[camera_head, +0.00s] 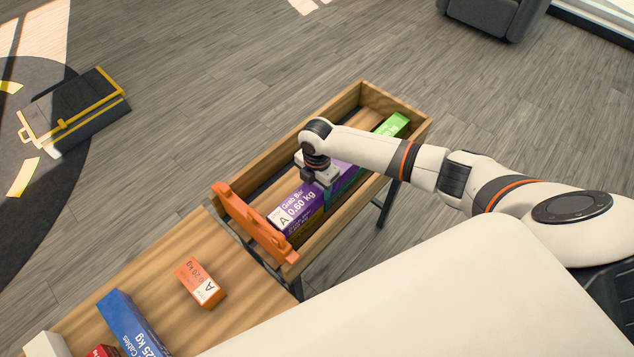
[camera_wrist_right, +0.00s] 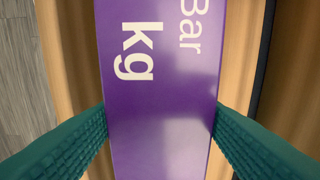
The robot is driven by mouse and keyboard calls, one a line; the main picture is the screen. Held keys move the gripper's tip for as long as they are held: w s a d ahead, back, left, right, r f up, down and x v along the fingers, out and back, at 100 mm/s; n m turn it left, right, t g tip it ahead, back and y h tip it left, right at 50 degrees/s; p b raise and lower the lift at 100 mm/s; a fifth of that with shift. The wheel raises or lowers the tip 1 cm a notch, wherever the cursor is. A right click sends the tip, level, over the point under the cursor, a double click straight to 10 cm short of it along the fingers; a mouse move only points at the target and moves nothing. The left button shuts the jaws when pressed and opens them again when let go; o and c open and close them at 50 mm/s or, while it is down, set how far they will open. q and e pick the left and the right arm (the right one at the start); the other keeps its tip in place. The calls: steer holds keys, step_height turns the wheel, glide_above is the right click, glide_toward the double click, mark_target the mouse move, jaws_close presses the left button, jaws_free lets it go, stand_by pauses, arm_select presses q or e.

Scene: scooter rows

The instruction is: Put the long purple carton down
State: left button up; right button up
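The long purple carton (camera_head: 300,203), labelled "Grab Bar 0.60 kg" with a white "A" end, is inside the wooden trough (camera_head: 385,96), lying along its length. My right gripper (camera_head: 324,196) is over the carton's middle, its fingers down on either side. In the right wrist view the purple carton (camera_wrist_right: 160,95) fills the space between the two green fingers (camera_wrist_right: 160,130), which touch its sides. I cannot tell whether the carton rests on the trough's floor. My left gripper is out of view.
A green box (camera_head: 392,125) is at the trough's far end. An orange bar (camera_head: 254,222) crosses its near end. The adjoining wooden table (camera_head: 150,262) bears an orange box (camera_head: 201,282), a blue carton (camera_head: 133,325) and a red box (camera_head: 103,351). A dark case (camera_head: 80,112) lies on the floor.

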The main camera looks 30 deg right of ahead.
steer(key=o, duration=0.3)
step_height(320, 180, up, 13)
steer(key=shift+r, duration=0.15)
stand_by(0.4)
stand_by(0.3)
